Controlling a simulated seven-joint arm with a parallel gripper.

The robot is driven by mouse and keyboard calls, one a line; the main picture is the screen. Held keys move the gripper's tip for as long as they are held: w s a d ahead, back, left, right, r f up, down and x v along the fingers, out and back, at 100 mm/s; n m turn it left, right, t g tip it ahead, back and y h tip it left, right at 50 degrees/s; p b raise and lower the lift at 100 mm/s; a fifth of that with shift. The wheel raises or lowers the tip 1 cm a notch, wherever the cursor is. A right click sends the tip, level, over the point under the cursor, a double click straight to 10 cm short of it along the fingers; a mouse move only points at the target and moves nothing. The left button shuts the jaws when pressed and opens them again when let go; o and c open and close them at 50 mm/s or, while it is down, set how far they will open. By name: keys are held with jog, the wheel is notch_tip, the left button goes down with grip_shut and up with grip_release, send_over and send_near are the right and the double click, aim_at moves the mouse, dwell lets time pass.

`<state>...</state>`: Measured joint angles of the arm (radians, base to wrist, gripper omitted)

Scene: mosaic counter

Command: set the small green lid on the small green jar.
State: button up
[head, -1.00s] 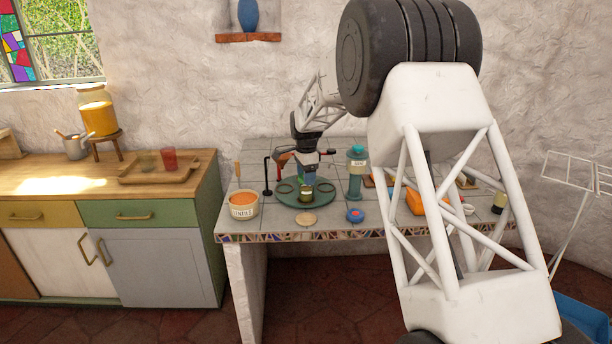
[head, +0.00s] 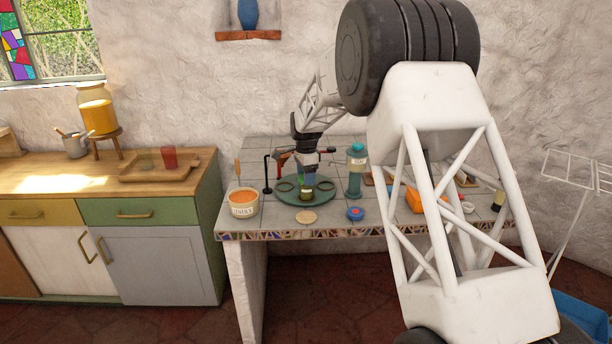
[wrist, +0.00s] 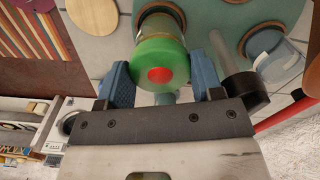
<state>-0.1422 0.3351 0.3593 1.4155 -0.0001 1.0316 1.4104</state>
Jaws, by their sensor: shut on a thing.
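The small green lid (wrist: 160,66) with a red centre is between the blue fingertips of my gripper (wrist: 160,82) in the wrist view; my gripper is shut on it. The small jar (wrist: 162,22) is a clear glass with a brownish rim band, showing just beyond the lid, which overlaps part of it. In the head view the jar (head: 305,195) stands on a round green board (head: 329,200), with my gripper (head: 307,180) pointing down right above it. Whether lid and jar touch, I cannot tell.
Round recesses or rings flank the jar on the board. A pale disc (head: 307,217) and a blue-and-red round thing (head: 355,213) lie in front.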

jog(key=shift+f, duration=0.55)
dwell(1.5)
jog(key=o, duration=1)
jog(key=shift+r, duration=0.1)
jog(key=shift+r, duration=3.4)
